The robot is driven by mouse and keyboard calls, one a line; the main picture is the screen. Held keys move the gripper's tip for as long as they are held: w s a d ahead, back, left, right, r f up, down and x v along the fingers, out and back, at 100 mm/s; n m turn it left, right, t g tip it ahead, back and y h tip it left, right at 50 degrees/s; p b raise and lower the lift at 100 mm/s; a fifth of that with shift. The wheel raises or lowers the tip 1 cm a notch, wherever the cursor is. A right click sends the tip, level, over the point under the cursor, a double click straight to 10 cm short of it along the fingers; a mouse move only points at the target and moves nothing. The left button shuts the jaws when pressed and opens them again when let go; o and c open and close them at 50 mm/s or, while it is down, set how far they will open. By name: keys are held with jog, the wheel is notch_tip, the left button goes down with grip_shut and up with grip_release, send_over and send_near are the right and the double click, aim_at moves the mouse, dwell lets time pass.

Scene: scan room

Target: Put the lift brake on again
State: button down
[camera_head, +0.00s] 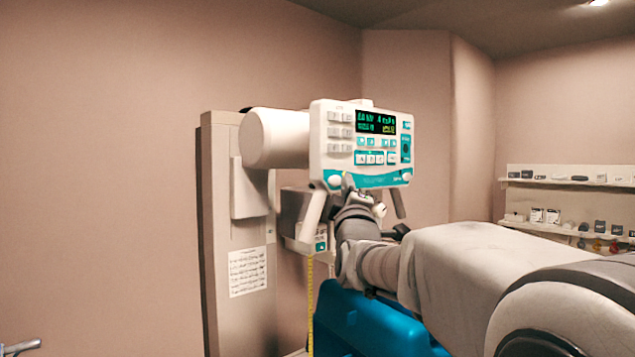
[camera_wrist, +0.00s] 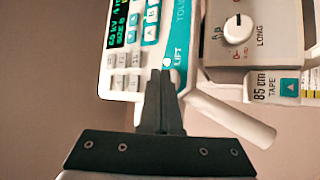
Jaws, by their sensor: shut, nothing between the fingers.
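The control panel (camera_head: 362,141) is on the front of the white tube head, with a lit green display and a teal lower band. In the wrist view the panel (camera_wrist: 134,88) shows side-on, and a small pale round button (camera_wrist: 167,62) sits beside the word LIFT on its teal band. My gripper (camera_wrist: 163,74) is shut and empty, its fingertips right at this button; I cannot tell whether they touch it. In the head view my gripper (camera_head: 348,183) is at the panel's lower left edge, partly hidden by my own wrist.
A knob marked LONG (camera_wrist: 238,28) and a box with an 85 cm TAPE readout (camera_wrist: 265,87) are close on the right of the wrist view. A white handle bar (camera_wrist: 232,118) slants beside my fingers. The column (camera_head: 226,250) stands left; wall shelves (camera_head: 567,184) are far right.

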jog(key=shift+w+a, duration=0.25)
jog(key=shift+w, duration=0.1)
jog(key=shift+w+a, duration=0.25)
jog(key=shift+w, duration=0.05)
dwell(0.7)
dwell(0.3)
jog(key=shift+s+d+b, duration=0.5)
jog(key=shift+s+b, duration=0.15)
jog(key=shift+b, duration=0.1)
jog(key=s+d+b, duration=0.1)
jog(key=s, duration=0.1)
jog(key=s+d+b, duration=0.2)
